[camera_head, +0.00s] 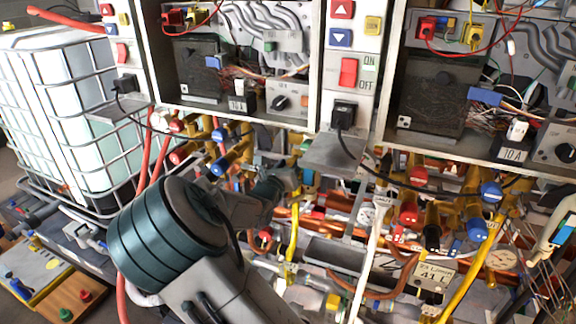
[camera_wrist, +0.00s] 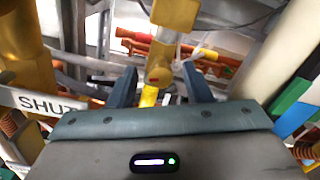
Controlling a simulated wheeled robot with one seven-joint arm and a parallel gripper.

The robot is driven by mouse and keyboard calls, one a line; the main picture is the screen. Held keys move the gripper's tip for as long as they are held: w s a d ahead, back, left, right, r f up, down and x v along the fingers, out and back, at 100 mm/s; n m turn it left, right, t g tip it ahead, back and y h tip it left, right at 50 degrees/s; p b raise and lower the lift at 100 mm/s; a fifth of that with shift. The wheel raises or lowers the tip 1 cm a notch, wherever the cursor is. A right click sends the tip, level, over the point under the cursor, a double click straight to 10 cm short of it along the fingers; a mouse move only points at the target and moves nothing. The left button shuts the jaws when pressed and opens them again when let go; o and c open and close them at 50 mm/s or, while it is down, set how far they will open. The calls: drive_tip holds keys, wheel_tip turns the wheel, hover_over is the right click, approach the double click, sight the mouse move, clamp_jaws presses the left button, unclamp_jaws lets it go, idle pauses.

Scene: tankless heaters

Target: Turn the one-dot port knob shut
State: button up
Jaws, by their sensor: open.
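My gripper (camera_wrist: 160,86) is open, its two dark blue-grey fingers on either side of a brass-coloured fitting (camera_wrist: 158,58) in the wrist view. A small orange-red spot shows on this fitting between the fingers. I cannot tell whether the fingers touch it. In the head view, my gripper is at the pipework under the left heater, partly hidden by my arm. Red and blue valve ends, such as a blue one (camera_head: 220,166), show beside it. I see no clear one-dot mark on any knob, so I cannot tell which is the one-dot port knob.
A white SHUT label (camera_wrist: 48,103) is left of my gripper. More valves with red, black and blue ends, such as a red one (camera_head: 409,211), hang under the right heater. Pipes and hoses crowd the area. A caged white tank (camera_head: 65,100) stands left.

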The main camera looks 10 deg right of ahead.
clamp_jaws()
drive_tip(key=shift+a+f+b, duration=0.1)
drive_tip(key=shift+b, duration=0.25)
drive_tip(key=m+b, duration=0.4)
drive_tip(key=b, duration=0.1)
drive_tip(key=shift+f, duration=0.2)
drive_tip(key=m+b, duration=0.2)
drive_tip(key=b, duration=0.1)
drive_tip(key=shift+r+m, duration=0.1)
drive_tip(key=shift+m, duration=0.3)
drive_tip(key=shift+r+m+b, duration=0.1)
drive_tip(key=shift+m+b, duration=0.2)
drive_tip(key=shift+b, duration=0.3)
drive_tip(key=shift+r, duration=0.1)
